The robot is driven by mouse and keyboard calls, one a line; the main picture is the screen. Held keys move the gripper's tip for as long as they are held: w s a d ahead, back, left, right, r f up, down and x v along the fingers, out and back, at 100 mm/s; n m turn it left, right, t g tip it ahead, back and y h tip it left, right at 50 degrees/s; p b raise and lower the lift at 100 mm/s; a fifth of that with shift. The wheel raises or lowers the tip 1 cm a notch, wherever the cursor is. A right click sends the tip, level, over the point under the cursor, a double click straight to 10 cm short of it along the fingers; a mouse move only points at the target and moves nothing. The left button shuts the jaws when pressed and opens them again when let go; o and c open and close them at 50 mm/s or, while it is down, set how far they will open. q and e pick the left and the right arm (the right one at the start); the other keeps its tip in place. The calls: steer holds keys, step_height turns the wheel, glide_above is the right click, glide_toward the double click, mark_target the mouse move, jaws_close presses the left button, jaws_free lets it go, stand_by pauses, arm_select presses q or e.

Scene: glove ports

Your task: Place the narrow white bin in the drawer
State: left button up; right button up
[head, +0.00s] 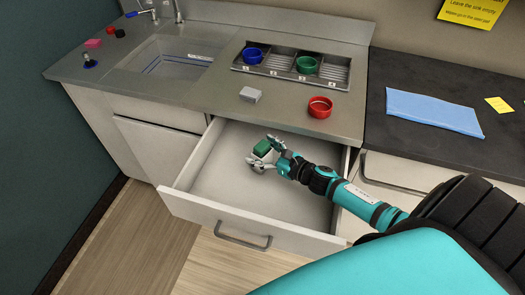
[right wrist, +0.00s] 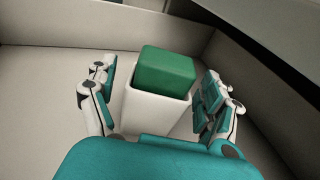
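The narrow white bin (right wrist: 155,112) stands upright inside the open drawer (head: 235,222), with a green block (right wrist: 166,68) sticking out of its top. In the head view the green block (head: 262,147) shows, while the gripper hides most of the bin. My right gripper (head: 264,153) is down in the drawer. In the right wrist view its fingers (right wrist: 160,98) stand on either side of the bin, open, with a small gap visible on each side. My left gripper is not in view.
The counter above holds a grey block (head: 250,94), a red bowl (head: 320,107), and a tray (head: 345,76) with blue (head: 252,56) and green (head: 306,65) bowls. A sink (head: 165,62) is at left. A blue cloth (head: 433,110) lies on the dark counter. The drawer's left part is free.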

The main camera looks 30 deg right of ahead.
steer(key=shift+r, duration=0.15)
steer(key=b+v, duration=0.1)
steer(key=v, duration=1.1)
stand_by(0.3)
